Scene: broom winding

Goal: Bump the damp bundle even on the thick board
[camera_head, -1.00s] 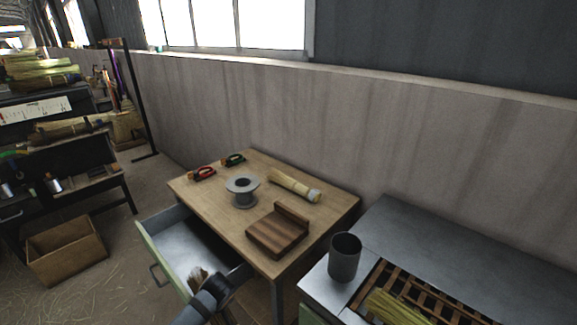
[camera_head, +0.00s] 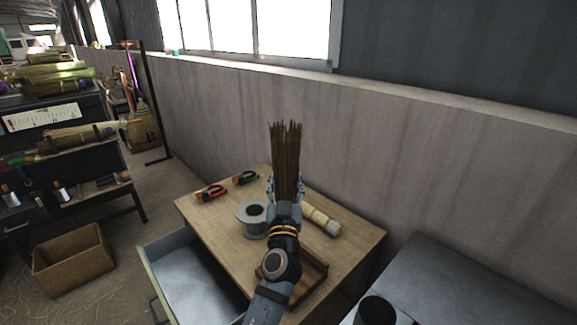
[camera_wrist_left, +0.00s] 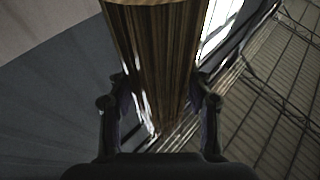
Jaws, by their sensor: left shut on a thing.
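My left gripper (camera_head: 285,200) is shut on a brown bundle (camera_head: 286,150) of thin stalks. The bundle stands upright, its loose ends pointing up, above the wooden table. In the left wrist view the bundle (camera_wrist_left: 158,60) runs between the two fingers (camera_wrist_left: 160,110). The thick dark wooden board (camera_head: 312,268) lies on the table, mostly hidden behind my left arm. The bundle's lower end is hidden by the gripper and arm, so I cannot tell whether it touches the board. My right gripper is not in view.
On the table (camera_head: 215,228) are a grey spool (camera_head: 251,222), red-handled pliers (camera_head: 211,193), green-handled pliers (camera_head: 246,178) and a pale tied bundle (camera_head: 322,220). An open drawer (camera_head: 190,275) juts out front left. A dark cup (camera_head: 376,311) stands at lower right.

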